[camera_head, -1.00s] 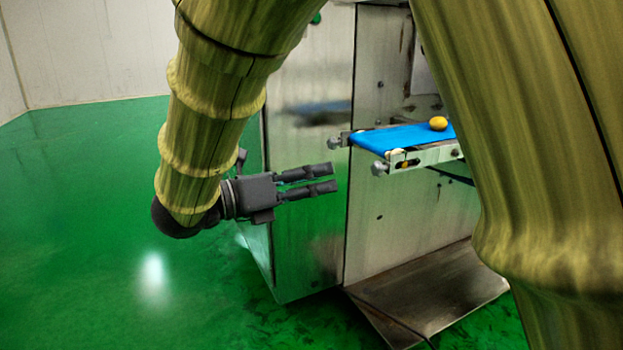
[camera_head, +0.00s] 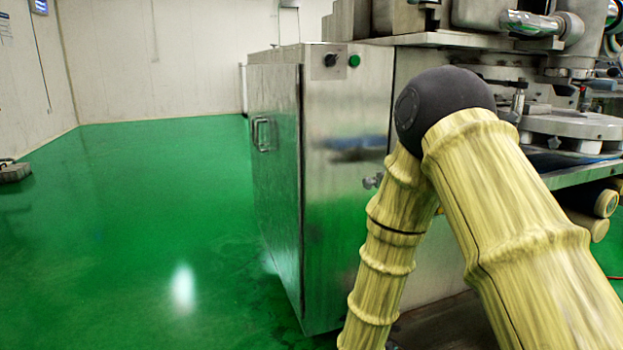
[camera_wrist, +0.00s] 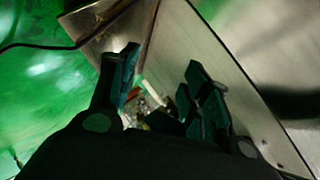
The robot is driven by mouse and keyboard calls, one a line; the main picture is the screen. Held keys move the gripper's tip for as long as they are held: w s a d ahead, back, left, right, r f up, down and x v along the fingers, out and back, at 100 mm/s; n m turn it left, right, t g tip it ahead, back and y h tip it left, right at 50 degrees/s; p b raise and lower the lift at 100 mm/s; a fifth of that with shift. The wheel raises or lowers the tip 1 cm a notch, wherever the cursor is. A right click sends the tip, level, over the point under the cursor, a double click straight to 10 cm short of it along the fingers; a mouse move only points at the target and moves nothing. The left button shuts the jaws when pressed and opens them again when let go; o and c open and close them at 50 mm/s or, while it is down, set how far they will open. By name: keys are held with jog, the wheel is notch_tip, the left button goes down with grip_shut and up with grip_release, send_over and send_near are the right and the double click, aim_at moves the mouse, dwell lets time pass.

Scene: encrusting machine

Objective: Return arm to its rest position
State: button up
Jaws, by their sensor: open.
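My gripper (camera_wrist: 160,95) shows in the wrist view with its two dark fingers apart and nothing between them. A metal panel of the machine (camera_wrist: 235,85) lies close on its right side in that view. In the head view my gripper is out of the picture, below the bottom edge. My arm is folded there, with its dark elbow joint up and the lower links pointing down in front of the machine (camera_head: 345,200).
The steel cabinet of the machine has a handle (camera_head: 261,134) and a green button (camera_head: 355,61). A round steel table (camera_head: 575,124) is at the right. Green floor (camera_head: 150,220) is open on the left. A cable (camera_wrist: 35,45) crosses the wrist view.

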jog(key=s+d+f+n+g+y+p, duration=0.1)
jog(key=s+d+f+n+g+y, duration=0.15)
jog(key=s+f+n, duration=0.6)
jog(key=s+d+f+n+g+y+p, duration=0.1)
jog(key=s+f+n+g, duration=0.3)
jog(key=s, duration=0.6)
jog(key=s+d+f+n+g+y, duration=0.1)
jog(key=s+f+n+y, duration=0.1)
jog(key=s+f, duration=0.55)
jog(key=s+d+f+n+g+y+p, duration=0.1)
jog(key=s+f+n+g, duration=0.2)
jog(key=s, duration=0.9)
notch_tip(320, 180, up, 38)
jog(key=p, duration=3.8)
jog(key=shift+a, duration=0.2)
